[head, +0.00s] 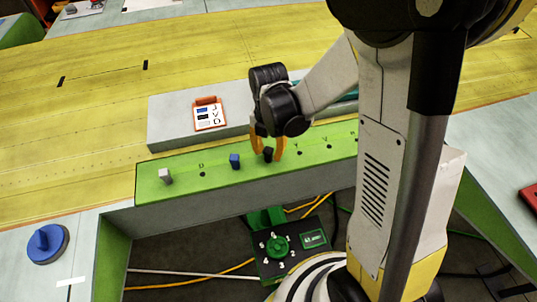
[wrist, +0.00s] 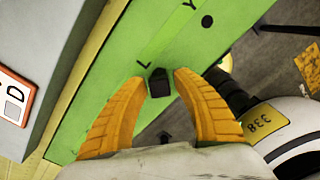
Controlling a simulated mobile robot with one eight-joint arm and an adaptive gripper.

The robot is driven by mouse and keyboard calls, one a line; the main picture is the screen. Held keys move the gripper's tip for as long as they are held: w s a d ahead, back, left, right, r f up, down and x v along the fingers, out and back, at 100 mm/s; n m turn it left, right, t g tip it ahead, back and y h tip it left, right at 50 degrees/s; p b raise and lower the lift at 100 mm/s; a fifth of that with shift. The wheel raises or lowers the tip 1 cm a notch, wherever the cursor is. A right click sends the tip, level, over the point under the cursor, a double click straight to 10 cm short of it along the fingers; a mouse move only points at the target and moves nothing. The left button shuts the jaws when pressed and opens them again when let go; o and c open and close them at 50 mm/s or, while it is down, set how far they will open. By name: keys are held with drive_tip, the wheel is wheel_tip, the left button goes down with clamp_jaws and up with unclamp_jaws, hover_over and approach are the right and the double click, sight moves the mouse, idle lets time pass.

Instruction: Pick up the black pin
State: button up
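The black pin (head: 268,154) stands in the green strip (head: 185,162). In the wrist view the pin (wrist: 158,84) shows between the orange fingertips, beside a letter L. My gripper (head: 267,157) points down over the strip with one finger on each side of the pin. In the wrist view my gripper (wrist: 161,79) is open, and small gaps seem to show between the fingers and the pin. The pin's lower part is hard to make out.
A blue pin (head: 235,161) and a grey pin (head: 165,176) stand left on the same strip, with several holes along it. A clipboard card (head: 209,114) lies on the grey ledge behind. A green dial box (head: 280,247) sits below in front, among cables.

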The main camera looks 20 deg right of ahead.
sight(269, 149)
clamp_jaws()
drive_tip(key=shift+r, duration=0.65)
wheel_tip(269, 149, up, 3)
drive_tip(key=shift+f+p, duration=0.1)
drive_tip(key=shift+p, duration=0.3)
drive_tip(key=s+d+r+p, duration=0.1)
drive_tip(key=s+d+r, duration=0.5)
drive_tip(key=d, duration=0.4)
drive_tip(key=shift+r, duration=0.45)
